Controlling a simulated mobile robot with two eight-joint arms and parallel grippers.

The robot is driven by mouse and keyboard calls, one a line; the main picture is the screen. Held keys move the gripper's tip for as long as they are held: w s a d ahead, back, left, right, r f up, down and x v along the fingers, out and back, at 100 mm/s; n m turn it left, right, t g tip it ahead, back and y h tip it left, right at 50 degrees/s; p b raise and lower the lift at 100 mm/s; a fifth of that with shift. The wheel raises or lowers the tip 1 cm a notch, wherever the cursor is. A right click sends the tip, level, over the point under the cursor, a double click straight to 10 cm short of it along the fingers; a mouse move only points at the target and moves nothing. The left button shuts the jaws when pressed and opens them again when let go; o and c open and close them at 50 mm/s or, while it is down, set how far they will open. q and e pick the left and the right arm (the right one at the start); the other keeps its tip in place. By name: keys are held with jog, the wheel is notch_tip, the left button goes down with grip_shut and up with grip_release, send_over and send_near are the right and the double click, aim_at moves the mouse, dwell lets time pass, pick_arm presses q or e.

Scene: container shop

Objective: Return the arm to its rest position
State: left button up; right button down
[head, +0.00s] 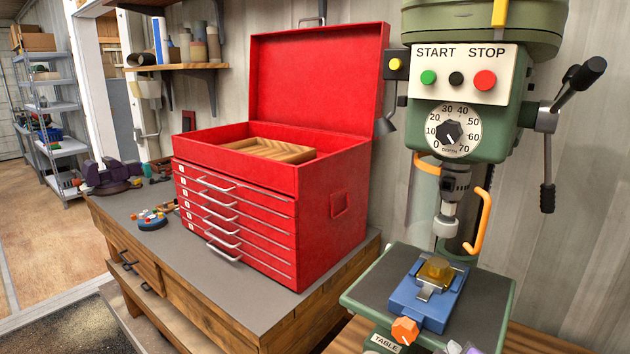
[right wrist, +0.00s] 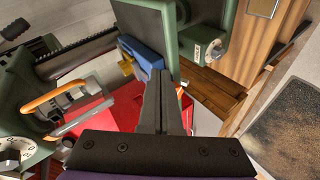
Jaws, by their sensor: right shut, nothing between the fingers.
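My right gripper (right wrist: 160,75) shows in the right wrist view as two dark fingers lying together, with nothing held between them. They reach up the picture close to the blue vise (right wrist: 142,55), though I cannot tell the gap. In the head view, only a small grey piece at the bottom edge may belong to this gripper. My left gripper is in neither view. The blue vise (head: 428,296) sits on the drill press table (head: 372,285) with a yellowish block (head: 436,271) in it.
The green drill press (head: 462,150) stands at right, with an orange guard (head: 482,222) and orange knob (head: 405,330). A red toolbox (head: 335,225), lid open, stands on the workbench (head: 205,275). A small wooden tray (head: 270,150) lies in its top. Floor (head: 30,230) is open at left.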

pick_arm(q)
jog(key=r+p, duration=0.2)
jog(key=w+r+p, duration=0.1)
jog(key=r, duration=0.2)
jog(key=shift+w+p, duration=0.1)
jog(key=shift+p, duration=0.25)
pick_arm(e)
jog(key=s+f+m+g+y, duration=0.1)
jog(key=s+f+m+g, duration=0.1)
jog(key=f, duration=0.7)
jog(key=s+f+m+g+y, duration=0.1)
jog(key=f+m, duration=0.3)
jog(key=f, duration=0.5)
jog(key=s+f+m+g+y, duration=0.2)
jog(key=s+f+m, duration=0.1)
jog(key=f, duration=0.6)
jog(key=shift+s+a+f+g, duration=0.2)
jog(key=shift+s+g, duration=0.1)
jog(key=shift+s, duration=0.25)
jog(key=shift+d, duration=0.1)
